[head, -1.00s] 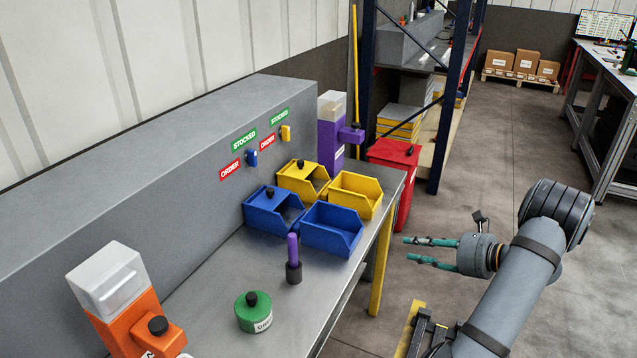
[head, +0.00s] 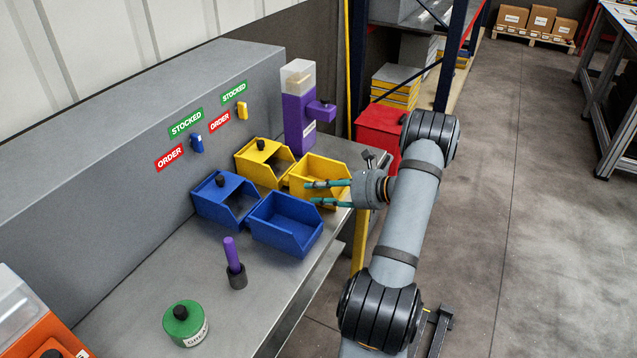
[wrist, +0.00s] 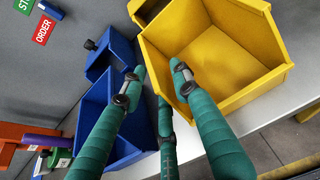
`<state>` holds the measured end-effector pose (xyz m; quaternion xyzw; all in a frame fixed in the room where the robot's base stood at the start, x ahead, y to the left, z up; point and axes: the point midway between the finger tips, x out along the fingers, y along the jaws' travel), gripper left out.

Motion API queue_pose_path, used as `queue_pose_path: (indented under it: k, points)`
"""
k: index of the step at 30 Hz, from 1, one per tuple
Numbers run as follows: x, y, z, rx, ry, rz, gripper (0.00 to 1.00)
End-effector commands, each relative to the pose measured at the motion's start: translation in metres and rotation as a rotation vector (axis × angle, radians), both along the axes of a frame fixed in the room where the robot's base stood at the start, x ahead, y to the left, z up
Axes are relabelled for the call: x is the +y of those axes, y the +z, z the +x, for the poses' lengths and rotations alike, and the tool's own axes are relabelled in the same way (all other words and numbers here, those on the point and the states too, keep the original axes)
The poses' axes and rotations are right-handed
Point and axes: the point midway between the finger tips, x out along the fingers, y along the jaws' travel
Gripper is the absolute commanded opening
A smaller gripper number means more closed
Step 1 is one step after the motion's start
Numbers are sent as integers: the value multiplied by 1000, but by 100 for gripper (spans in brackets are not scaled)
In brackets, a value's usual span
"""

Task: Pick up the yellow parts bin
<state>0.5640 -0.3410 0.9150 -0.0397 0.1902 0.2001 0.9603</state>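An open, empty yellow parts bin (head: 322,168) sits at the right edge of the bench; it fills the upper right of the wrist view (wrist: 215,55). A second yellow bin (head: 258,172), with a black knob on top, stands behind it to the left. My gripper (head: 310,193) has green fingers that are spread open and hold nothing. In the head view the fingers overlap the front of the open yellow bin. In the wrist view the fingertips (wrist: 158,68) lie around the bin's near left corner; I cannot tell whether they touch it.
An open blue bin (head: 285,240) stands close in front of the yellow one, with a knobbed blue bin (head: 212,208) behind it. A purple-handled tool (head: 234,260) and a green grease tin (head: 186,325) stand nearer. A purple dispenser (head: 299,120) is at the back. A red cabinet (head: 378,130) is beyond.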

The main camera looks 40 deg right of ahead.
Motion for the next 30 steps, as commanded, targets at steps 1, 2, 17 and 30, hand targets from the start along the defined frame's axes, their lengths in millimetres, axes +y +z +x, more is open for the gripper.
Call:
queue_pose_path:
  k: [1,2,17,30]
  points:
    - [4,0,9,1,6,1,30]
    - [5,-3,13,1,6,1,30]
    - [12,-13,31,-1,2,-1,27]
    - [12,-13,31,0,1,0,1]
